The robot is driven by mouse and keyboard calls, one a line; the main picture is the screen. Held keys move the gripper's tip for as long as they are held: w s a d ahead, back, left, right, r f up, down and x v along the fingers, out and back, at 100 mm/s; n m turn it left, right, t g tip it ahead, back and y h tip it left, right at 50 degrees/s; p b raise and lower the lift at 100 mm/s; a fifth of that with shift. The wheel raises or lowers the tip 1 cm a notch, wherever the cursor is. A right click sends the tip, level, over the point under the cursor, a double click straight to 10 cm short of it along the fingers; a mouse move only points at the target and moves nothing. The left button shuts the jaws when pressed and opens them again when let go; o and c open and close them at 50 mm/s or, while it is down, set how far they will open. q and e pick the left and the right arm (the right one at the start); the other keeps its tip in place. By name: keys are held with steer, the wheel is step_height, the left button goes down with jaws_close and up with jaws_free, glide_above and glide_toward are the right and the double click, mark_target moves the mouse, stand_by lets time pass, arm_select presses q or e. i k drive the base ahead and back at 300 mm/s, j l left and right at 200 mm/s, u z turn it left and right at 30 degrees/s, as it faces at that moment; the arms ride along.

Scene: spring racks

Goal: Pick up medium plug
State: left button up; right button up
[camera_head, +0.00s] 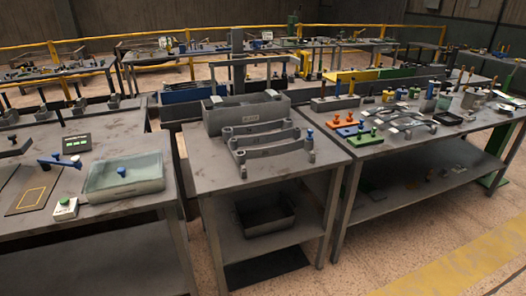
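Several blue plug-like pieces are in view, and I cannot tell which one is the medium plug. One blue piece (122,172) is in the glassy-topped grey tray (125,187) on the left table. Another blue piece (309,135) is at the right end of the grey spring racks (272,153) on the middle table. Neither of my grippers shows in the head view.
A grey open box (245,114) stands behind the racks. The right table holds an orange plate (349,132), a green plate (366,140) and several small parts. A white button box (65,208) is at the left table's front. A dark bin (266,213) sits on the middle lower shelf.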

mark_target(361, 126)
steer(key=i+l+z, duration=0.1)
steer(key=i+l, duration=0.35)
steer(key=i+l+z, duration=0.1)
steer(key=i+l, duration=0.3)
steer(key=i, duration=0.15)
steer(key=i+l+z, duration=0.1)
steer(key=i+l, duration=0.25)
steer(key=i, duration=0.15)
steer(key=i+l+z, duration=0.1)
steer(key=i+l, duration=0.2)
steer(key=i, duration=0.2)
